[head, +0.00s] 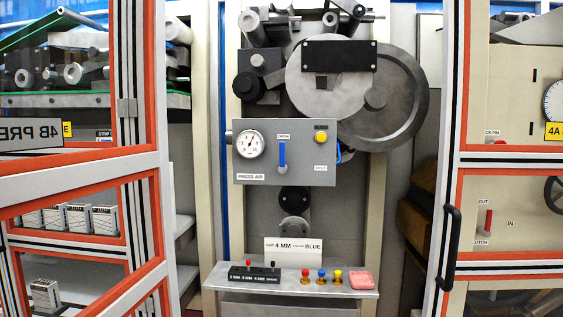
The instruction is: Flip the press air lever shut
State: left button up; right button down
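The press air lever (282,156) is a blue handle on the grey PRESS AIR panel (258,168), in the middle of the head view. It stands upright, directly below the OPEN label (283,136). The SHUT label (321,168) is to the lower right of it. A round white gauge (250,144) is to the left of the lever and a yellow button (321,137) to the right. Nothing covers the lever. Neither of my grippers is in view.
Orange-edged framed doors flank the press, one at the left (138,165) and one at the right (455,165) with a black handle (447,250). A shelf (215,280) below the panel holds colored pegs, a black block and a pink block. Large metal wheels (400,105) are above.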

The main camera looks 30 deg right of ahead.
aim_at(283, 168)
jog(key=z, duration=1.55)
jog(key=i+j, duration=0.1)
jog(key=i, duration=0.45)
